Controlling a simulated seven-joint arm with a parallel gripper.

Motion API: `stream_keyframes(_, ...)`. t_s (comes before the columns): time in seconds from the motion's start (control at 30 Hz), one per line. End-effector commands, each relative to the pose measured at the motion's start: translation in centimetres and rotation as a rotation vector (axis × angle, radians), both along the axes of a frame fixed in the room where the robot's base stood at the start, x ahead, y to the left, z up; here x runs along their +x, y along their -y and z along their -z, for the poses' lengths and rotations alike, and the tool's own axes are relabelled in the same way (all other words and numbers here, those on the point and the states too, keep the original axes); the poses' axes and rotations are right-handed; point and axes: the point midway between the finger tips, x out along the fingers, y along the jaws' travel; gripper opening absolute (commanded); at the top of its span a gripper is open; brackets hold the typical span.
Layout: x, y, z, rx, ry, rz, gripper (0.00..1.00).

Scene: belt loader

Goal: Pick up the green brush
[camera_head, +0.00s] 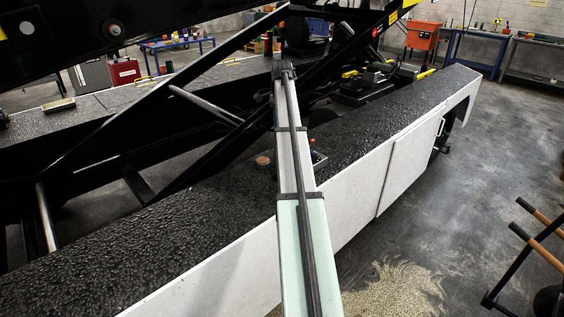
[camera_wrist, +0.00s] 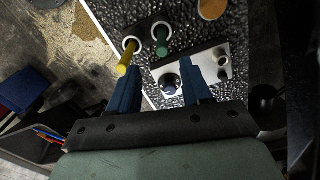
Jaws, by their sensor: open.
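In the wrist view a green handle (camera_wrist: 161,42), likely the green brush, points up out of a dark holder with pale round rims on the black rough deck. It is seen nearly end-on, and any bristles are hidden. My gripper (camera_wrist: 160,67) has two blue fingers, spread apart with nothing held between them. The green handle shows just beyond the gap between the fingertips, apart from them. In the head view my arm covers this spot, and I cannot make out the gripper or the brush there.
A yellow handle (camera_wrist: 128,57) stands left of the green one. A grey plate with round fittings (camera_wrist: 213,62) lies close by. A round tan disc (camera_head: 263,161) is on the deck (camera_head: 180,225). Black loader struts (camera_head: 215,150) rise behind. Sandy grit (camera_head: 395,290) covers some floor.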

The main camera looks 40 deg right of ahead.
Motion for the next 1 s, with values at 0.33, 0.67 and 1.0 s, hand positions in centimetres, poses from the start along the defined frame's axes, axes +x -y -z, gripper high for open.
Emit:
stream_keyframes(0.33,0.0,-0.1,5.8,0.001,-0.001,-0.002,0.48)
stream_keyframes(0.67,0.1,0.0,7.9,0.0,0.0,-0.002,0.48)
stream_keyframes(1.0,0.1,0.3,11.9,0.0,0.0,-0.002,0.48)
